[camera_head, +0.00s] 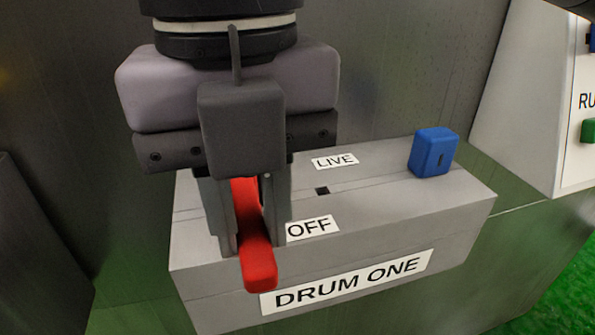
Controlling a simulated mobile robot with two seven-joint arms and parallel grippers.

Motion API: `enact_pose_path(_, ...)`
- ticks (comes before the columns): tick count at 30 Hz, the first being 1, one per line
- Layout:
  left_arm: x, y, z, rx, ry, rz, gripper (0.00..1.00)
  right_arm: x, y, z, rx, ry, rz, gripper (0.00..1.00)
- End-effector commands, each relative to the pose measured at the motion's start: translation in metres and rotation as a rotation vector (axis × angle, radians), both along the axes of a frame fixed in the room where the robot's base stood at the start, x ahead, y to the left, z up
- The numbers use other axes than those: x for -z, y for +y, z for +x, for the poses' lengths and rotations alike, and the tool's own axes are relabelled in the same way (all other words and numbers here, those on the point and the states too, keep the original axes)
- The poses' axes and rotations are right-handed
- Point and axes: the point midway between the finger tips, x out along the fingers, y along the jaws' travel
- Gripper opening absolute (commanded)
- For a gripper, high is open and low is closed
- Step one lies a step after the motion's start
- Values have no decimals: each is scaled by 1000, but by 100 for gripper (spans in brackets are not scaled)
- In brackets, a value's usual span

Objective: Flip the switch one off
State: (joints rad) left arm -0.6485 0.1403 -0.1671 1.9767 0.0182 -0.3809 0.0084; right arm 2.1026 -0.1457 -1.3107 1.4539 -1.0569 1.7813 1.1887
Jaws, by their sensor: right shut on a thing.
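The red switch lever (258,266) is on the grey box (455,203) labelled DRUM ONE. The lever tilts toward the front, on the side of the OFF label (312,228). The LIVE label (334,161) is farther back on the box top. My right gripper (252,240) comes down from above and is shut on the red lever, with a finger on each side of it. The lever's base is hidden behind the gripper. My left gripper is not in view.
A blue block (433,152) stands at the right end of the box top. A small dark slot (322,191) lies between the labels. A pale panel (535,90) with a green button (588,131) is at the right. Green floor (560,300) shows at lower right.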

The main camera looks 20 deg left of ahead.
Motion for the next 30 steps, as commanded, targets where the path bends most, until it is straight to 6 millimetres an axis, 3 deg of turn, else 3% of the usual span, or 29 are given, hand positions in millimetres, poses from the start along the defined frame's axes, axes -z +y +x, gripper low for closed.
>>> enact_pose_path(13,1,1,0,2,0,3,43,-1,1,0,16,0,4,0)
enact_pose_path(14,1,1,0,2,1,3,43,-1,1,0,16,0,4,33)
enact_pose_path(15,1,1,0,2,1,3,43,-1,1,0,16,0,4,46)
enact_pose_path(16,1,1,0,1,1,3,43,-1,1,0,15,0,4,49)
enact_pose_path(25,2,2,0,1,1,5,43,-2,1,0,13,-1,3,49)
enact_pose_path(30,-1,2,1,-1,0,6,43,-23,1,0,13,-3,4,49)
